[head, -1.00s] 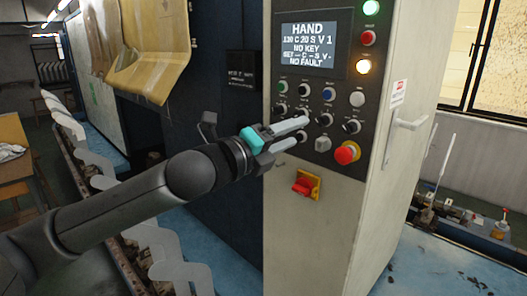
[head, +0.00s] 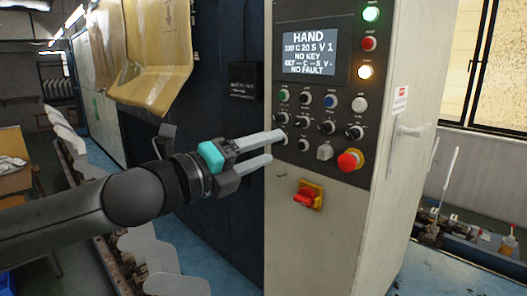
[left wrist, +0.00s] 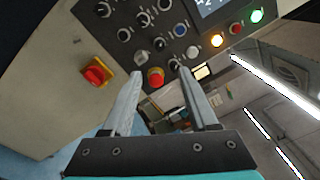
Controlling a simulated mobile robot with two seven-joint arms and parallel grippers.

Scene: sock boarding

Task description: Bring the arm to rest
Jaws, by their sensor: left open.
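My left gripper (head: 276,149) is open and empty in front of the control cabinet, its fingers pointing right towards the knobs on the lower left of the panel. In the left wrist view its two fingers (left wrist: 162,78) stand apart with nothing between them. The control panel (head: 304,98) carries several knobs and buttons, a red emergency button (head: 350,161) with a yellow collar, and a screen (head: 309,50) reading HAND, NO KEY and NO FAULT. The green lamp (head: 371,13) and amber lamp (head: 365,72) are lit. My right gripper is not in view.
A red switch on a yellow plate (head: 308,196) sits below the panel. A row of pale flat boards (head: 150,255) runs along the left. A yellowish curved cover (head: 150,50) hangs at upper left. A bench with small parts (head: 470,245) stands at right.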

